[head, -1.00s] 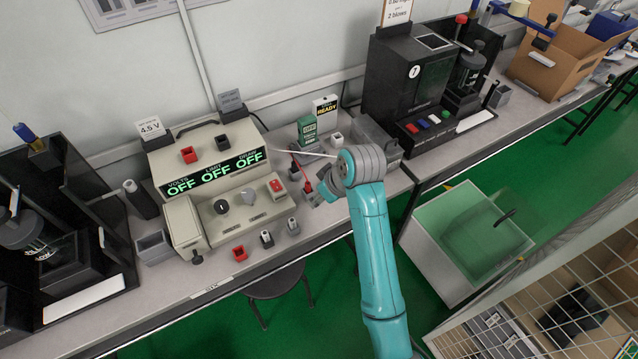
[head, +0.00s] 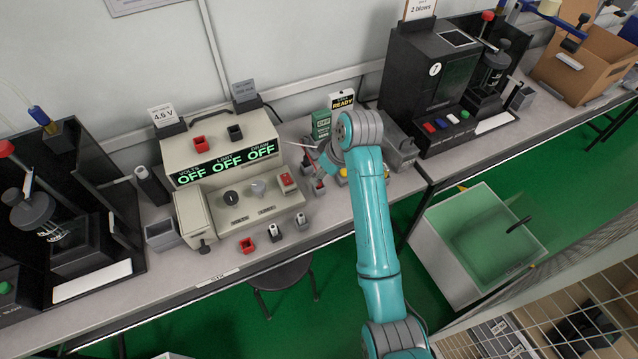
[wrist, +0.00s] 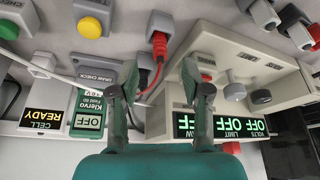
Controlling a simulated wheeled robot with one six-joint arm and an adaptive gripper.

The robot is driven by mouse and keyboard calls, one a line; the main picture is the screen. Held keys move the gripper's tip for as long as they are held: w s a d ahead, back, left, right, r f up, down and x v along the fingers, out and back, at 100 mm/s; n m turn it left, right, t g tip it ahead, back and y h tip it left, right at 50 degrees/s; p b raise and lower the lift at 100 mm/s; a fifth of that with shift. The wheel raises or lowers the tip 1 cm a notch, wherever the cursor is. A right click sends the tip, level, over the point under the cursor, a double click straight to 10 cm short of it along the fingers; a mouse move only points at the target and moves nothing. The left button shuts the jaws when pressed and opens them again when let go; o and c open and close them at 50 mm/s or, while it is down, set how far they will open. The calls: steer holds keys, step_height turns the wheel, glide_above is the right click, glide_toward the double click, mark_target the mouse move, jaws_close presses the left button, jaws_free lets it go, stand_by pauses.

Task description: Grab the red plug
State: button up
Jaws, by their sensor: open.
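The red plug (wrist: 159,45) shows in the wrist view with its front end at a grey block (wrist: 160,22). In the head view the red plug (head: 319,184) is small and sits just right of the beige tester (head: 225,170). My gripper (wrist: 160,70) is open, its two fingers apart on either side of the leads, with the plug beyond the tips and nothing held. In the head view my gripper (head: 327,163) is mostly hidden by my arm.
The beige tester's panel (wrist: 248,75) lies close to the right finger. A grey drain check block (wrist: 92,70) and a yellow button (wrist: 90,27) are on the left. Red and grey sockets (head: 248,245) stand along the bench front. A black test unit (head: 430,85) stands farther right.

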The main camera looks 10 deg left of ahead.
steer(key=x, duration=0.4)
steer(key=shift+w+a, duration=0.1)
steer(key=shift+a, duration=0.05)
jaws_close()
